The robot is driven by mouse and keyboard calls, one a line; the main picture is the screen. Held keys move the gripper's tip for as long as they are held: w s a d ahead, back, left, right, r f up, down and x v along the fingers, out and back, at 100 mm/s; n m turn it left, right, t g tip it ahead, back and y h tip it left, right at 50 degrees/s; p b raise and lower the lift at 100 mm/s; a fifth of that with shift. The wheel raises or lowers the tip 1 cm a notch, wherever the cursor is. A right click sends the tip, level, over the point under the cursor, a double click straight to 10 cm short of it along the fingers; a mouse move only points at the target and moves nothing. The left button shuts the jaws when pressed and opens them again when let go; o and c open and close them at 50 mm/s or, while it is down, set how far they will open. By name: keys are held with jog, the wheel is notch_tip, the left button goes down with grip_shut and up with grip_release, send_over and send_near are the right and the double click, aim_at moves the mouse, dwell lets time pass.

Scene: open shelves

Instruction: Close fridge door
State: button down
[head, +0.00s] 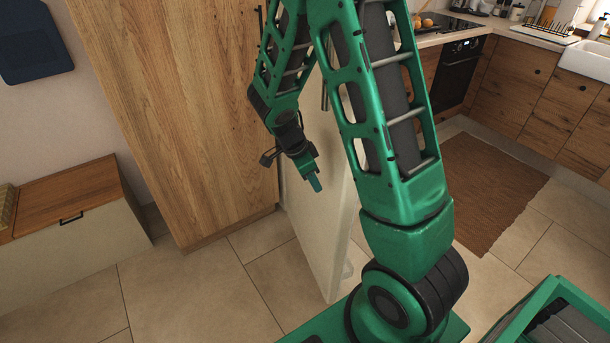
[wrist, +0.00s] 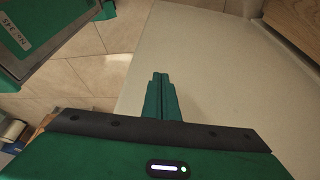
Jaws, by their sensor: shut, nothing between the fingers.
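The fridge door (head: 325,240) is a cream-white panel standing open, jutting out from the edge of the tall wooden cabinet. Its broad left face shows in the head view; my arm covers much of its upper part and right side. In the wrist view the door (wrist: 220,70) fills the middle and right as a pale flat surface. My gripper (head: 316,184) is in front of that left face, fingers pointing down. In the wrist view my gripper (wrist: 158,78) has its fingers together with nothing between them. I cannot tell whether the fingertips touch the door. The fridge interior is hidden.
The tall wooden cabinet side (head: 175,110) stands left of the door. A low bench with a wooden top (head: 75,195) is at the far left. Tiled floor (head: 195,290) is clear in front. A brown rug (head: 490,185) lies by the counters at right.

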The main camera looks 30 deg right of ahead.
aim_at(325, 180)
jog(key=shift+s+d+r, duration=0.1)
jog(key=shift+s+d, duration=0.1)
jog(key=shift+d, duration=0.6)
jog(key=shift+s+d+r, duration=0.1)
jog(key=shift+s+d, duration=0.05)
jog(key=shift+d, duration=0.6)
jog(key=shift+d, duration=0.1)
